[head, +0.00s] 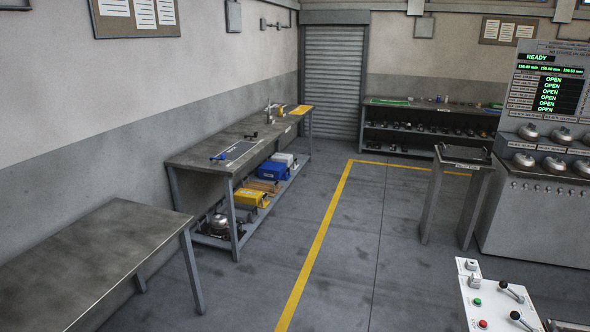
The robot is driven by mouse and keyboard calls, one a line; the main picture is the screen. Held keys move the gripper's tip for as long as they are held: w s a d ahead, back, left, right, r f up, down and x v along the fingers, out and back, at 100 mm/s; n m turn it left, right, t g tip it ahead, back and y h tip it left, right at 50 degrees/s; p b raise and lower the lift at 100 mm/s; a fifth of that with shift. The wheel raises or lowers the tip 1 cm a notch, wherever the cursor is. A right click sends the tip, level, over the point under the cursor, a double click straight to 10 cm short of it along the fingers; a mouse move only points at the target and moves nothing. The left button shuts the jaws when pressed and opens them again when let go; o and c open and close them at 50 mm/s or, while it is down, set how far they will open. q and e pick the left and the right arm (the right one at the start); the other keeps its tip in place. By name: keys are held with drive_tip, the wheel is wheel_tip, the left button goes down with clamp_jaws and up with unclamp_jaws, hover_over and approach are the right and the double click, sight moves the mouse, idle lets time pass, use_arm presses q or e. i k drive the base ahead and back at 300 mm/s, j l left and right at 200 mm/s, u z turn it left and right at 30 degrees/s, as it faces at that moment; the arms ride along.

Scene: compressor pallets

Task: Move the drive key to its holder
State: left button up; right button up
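I cannot make out the drive key or its holder for certain in the head view. Small tools, one of them blue-handled (218,157), lie around a grey mat (235,153) on the long workbench (205,152) by the left wall. They are too small to identify. Neither of my grippers is in view.
A bare metal table (85,255) stands at the lower left. A control panel (477,291) with levers and buttons is at the lower right. A small stand (455,167) is before the large machine (540,215). Open floor lies in the middle, crossed by a yellow line.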

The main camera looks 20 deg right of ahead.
sight(476, 278)
drive_tip(key=i+z, duration=0.2)
drive_tip(key=z, duration=0.2)
drive_tip(key=i+z, duration=0.2)
drive_tip(key=z, duration=0.15)
drive_tip(key=i+j+z, duration=0.15)
drive_tip(key=z, duration=0.25)
drive_tip(key=i+j+z, duration=0.2)
drive_tip(key=z, duration=0.15)
drive_tip(key=i+j+z, duration=0.15)
drive_tip(key=z, duration=0.3)
drive_tip(key=i+j+z, duration=0.15)
drive_tip(key=z, duration=0.35)
drive_tip(key=i+j+z, duration=0.1)
drive_tip(key=j+z, duration=0.2)
drive_tip(key=z, duration=0.15)
drive_tip(key=i+j+z, duration=0.15)
drive_tip(key=j+z, duration=1.05)
drive_tip(key=j, duration=0.2)
